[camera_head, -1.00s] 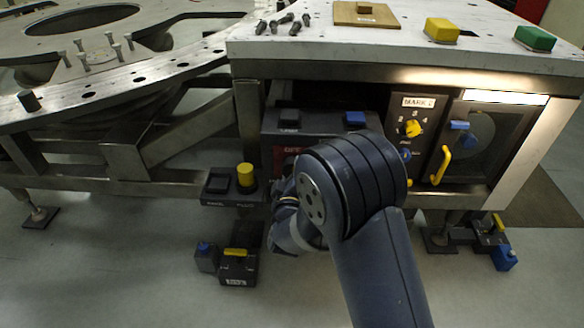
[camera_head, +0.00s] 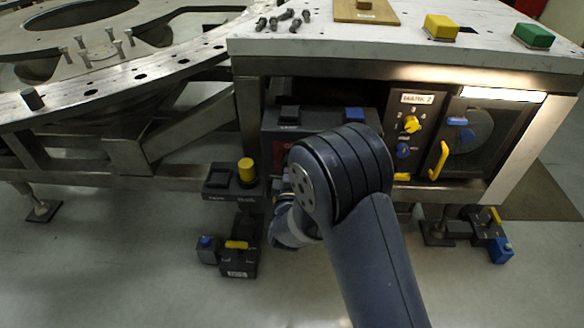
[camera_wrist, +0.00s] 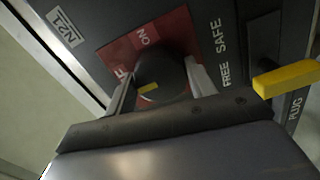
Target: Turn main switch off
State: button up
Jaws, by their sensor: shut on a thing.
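The main switch is a round black knob (camera_wrist: 162,72) with a yellow mark, on a red plate (camera_wrist: 118,52) lettered ON, with a second, partly hidden word. In the wrist view my gripper (camera_wrist: 160,84) has one pale finger on each side of the knob and is shut on it. The yellow mark is at the knob's near edge, away from the word ON. In the head view a strip of the red plate (camera_head: 282,150) shows beside my arm; the knob is hidden there. My gripper (camera_head: 284,215) is mostly hidden behind my arm.
A yellow handle (camera_wrist: 288,78) sticks out right of the switch, near the words FREE and SAFE. A box with a yellow button (camera_head: 246,170) stands left of my arm. The MARK 2 panel (camera_head: 418,98) is at right. Small floor-level boxes (camera_head: 237,262) sit below.

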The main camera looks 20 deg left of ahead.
jog(key=o, duration=1)
jog(key=p+v, duration=0.1)
jog(key=v, duration=1)
jog(key=shift+w, duration=0.15)
jog(key=b+x, duration=0.1)
jog(key=x, duration=0.9)
jog(key=shift+w+a, duration=0.1)
jog(key=shift+w, duration=0.25)
